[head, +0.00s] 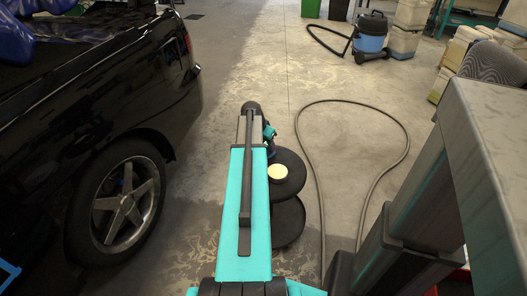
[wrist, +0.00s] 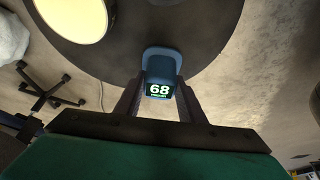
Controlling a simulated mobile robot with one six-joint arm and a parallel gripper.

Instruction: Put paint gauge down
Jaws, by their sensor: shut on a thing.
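The paint gauge (wrist: 160,75) is a small blue device with a dark display reading 68. My gripper (wrist: 159,92) is shut on it, with one dark finger on each side, in the wrist view. Behind the gauge is a round dark tray top (wrist: 215,25), which also shows beside my arm in the head view (head: 291,188). Whether the gauge touches the top or is above it, I cannot tell. In the head view my arm mostly hides the gripper and gauge.
A cream round pad (head: 278,172) lies on the round top. A lower dark disc (head: 288,226) is below it. A black car (head: 110,110) stands at the left. A dark hose (head: 401,130) loops on the floor at the right. A blue vacuum (head: 370,38) stands farther back.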

